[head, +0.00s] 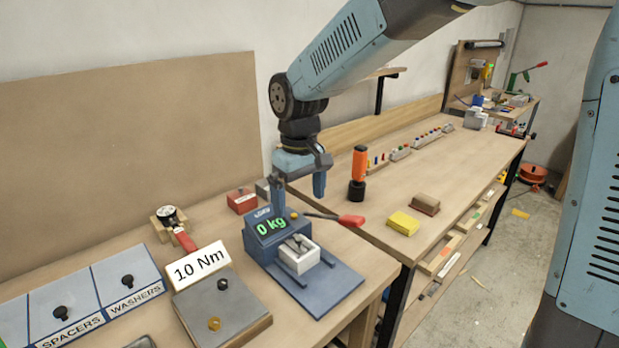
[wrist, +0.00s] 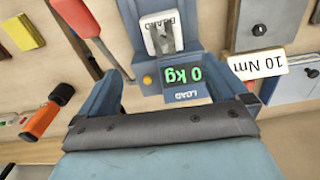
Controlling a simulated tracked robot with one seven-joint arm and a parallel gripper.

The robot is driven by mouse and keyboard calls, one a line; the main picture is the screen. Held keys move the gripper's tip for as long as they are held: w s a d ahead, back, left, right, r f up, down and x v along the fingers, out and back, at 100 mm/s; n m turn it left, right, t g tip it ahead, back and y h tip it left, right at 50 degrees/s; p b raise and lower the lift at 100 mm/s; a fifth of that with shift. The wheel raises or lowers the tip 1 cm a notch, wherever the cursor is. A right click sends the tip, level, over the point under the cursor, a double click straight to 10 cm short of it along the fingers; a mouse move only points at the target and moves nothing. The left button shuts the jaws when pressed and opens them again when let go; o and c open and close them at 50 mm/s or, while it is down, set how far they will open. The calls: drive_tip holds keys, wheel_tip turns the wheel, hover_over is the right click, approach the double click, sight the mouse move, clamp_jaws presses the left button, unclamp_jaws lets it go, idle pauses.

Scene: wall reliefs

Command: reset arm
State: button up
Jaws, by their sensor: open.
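My arm reaches down from the top of the head view, and my gripper (head: 300,192) hangs above the bench, pointing down. Its two blue fingers are apart with nothing held between them. In the wrist view my gripper (wrist: 172,85) spans the blue load scale, which lies beyond the fingertips. The load scale (head: 325,285) stands on the bench just below the gripper and reads 0 kg in green. A small white block (head: 298,256) with a grey clamp-like part sits on it. A red-handled lever (head: 350,221) sticks out to the right behind it.
A 10 Nm sign (head: 202,265) and its grey plate (head: 220,305) stand left of the scale. Bins for spacers and washers (head: 125,278) are farther left. An orange-handled tool (head: 359,165) stands upright on the right bench, near a yellow block (head: 403,223).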

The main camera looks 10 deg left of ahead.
drive_tip(key=s+d+r+m+t, duration=0.1)
drive_tip(key=s+d+r+m, duration=0.15)
drive_tip(key=d, duration=0.55)
drive_tip(key=s+d+r+m+t+y, duration=0.15)
drive_tip(key=d+r, duration=0.25)
drive_tip(key=d, duration=0.5)
drive_tip(key=s+d+r+m+t+h, duration=0.1)
drive_tip(key=s+d+r+m, duration=0.15)
drive_tip(key=d, duration=0.55)
drive_tip(key=s+d+m+t, duration=0.2)
drive_tip(key=s+d+m, duration=0.1)
drive_tip(key=s+d, duration=0.3)
drive_tip(key=shift+d+r, duration=0.35)
drive_tip(key=shift+d, duration=0.25)
